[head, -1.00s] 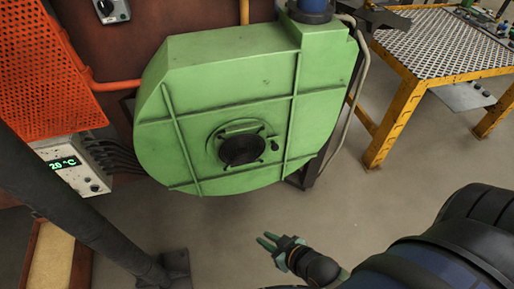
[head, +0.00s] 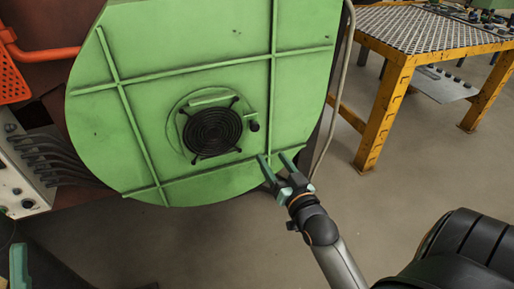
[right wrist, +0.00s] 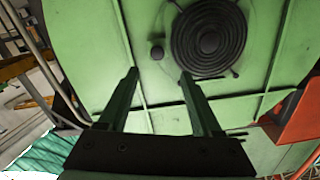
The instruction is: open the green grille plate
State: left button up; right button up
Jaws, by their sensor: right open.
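The green grille plate (head: 183,138) is a round plate with a black ringed grille (head: 213,132) in its middle, on the front of a large green housing (head: 150,60). It looks closed, flat against the housing. A small black knob (head: 254,126) sits at its right edge. My right gripper (head: 276,159) is open and empty, below and right of the knob, apart from it. In the right wrist view the knob (right wrist: 157,52) lies just beyond and between the open fingertips (right wrist: 159,74); the grille (right wrist: 208,40) is right of it. A green finger of my left gripper (head: 18,266) shows at the bottom left edge.
A yellow table (head: 385,110) with a perforated top stands at the right. A grey control box (head: 22,182) with cables is at the left, below orange perforated sheet (head: 12,80). A pale hose (head: 335,90) runs down the housing's right side. The floor in front is clear.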

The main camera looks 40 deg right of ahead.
aim_at(256, 129)
pick_arm(q)
jog(key=f+b, duration=0.3)
jog(key=shift+s+d+f+h+b, duration=0.2)
jog(key=shift+s+h+b, duration=0.1)
pick_arm(e)
jog(key=x, duration=1.2)
jog(key=shift+w+d+r, duration=0.15)
jog(key=shift+w+d, duration=0.1)
jog(key=shift+d, duration=0.1)
grip_shut()
dwell(0.5)
